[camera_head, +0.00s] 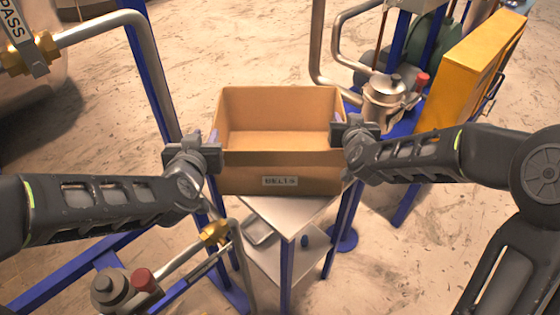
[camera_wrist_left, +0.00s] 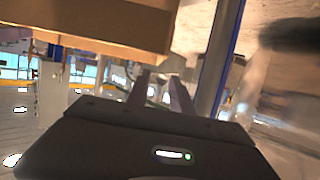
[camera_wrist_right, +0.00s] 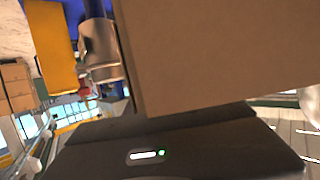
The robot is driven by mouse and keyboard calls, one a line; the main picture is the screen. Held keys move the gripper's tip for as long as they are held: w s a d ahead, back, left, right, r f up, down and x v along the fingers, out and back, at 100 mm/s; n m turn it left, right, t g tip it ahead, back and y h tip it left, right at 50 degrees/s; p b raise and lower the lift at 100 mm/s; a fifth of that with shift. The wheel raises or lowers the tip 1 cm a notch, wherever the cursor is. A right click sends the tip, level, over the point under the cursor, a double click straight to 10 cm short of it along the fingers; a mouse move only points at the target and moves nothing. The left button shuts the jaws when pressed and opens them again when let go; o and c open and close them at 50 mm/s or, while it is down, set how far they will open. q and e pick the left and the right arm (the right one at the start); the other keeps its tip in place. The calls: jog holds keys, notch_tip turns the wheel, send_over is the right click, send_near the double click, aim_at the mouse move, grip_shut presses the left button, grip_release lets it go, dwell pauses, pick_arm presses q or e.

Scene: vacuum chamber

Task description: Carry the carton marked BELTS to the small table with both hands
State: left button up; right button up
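The open, empty brown carton (camera_head: 280,158) has a label on its near side that looks like BELTS. It is upright over a small light-topped table (camera_head: 290,213); I cannot tell whether its bottom touches the top. My left gripper (camera_head: 213,140) is at the carton's left side near the rim. In the left wrist view its two fingers (camera_wrist_left: 160,82) are apart with a visible gap, close to the carton (camera_wrist_left: 110,25). My right gripper (camera_head: 339,118) is at the right side near the rim. In the right wrist view the carton (camera_wrist_right: 220,55) hides its fingers.
A yellow panel (camera_head: 470,70) and a metal canister with a red knob (camera_head: 385,100) stand at the right. Blue posts and a bent pipe (camera_head: 145,45) are at the left. A valve with a red cap (camera_head: 143,279) is at the lower left. Open floor lies behind the carton.

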jog(key=v, duration=1.1)
jog(key=shift+s+r, duration=0.1)
jog(key=shift+s, duration=0.3)
pick_arm(q)
jog(key=shift+s, duration=0.1)
pick_arm(e)
jog(key=shift+s, duration=0.1)
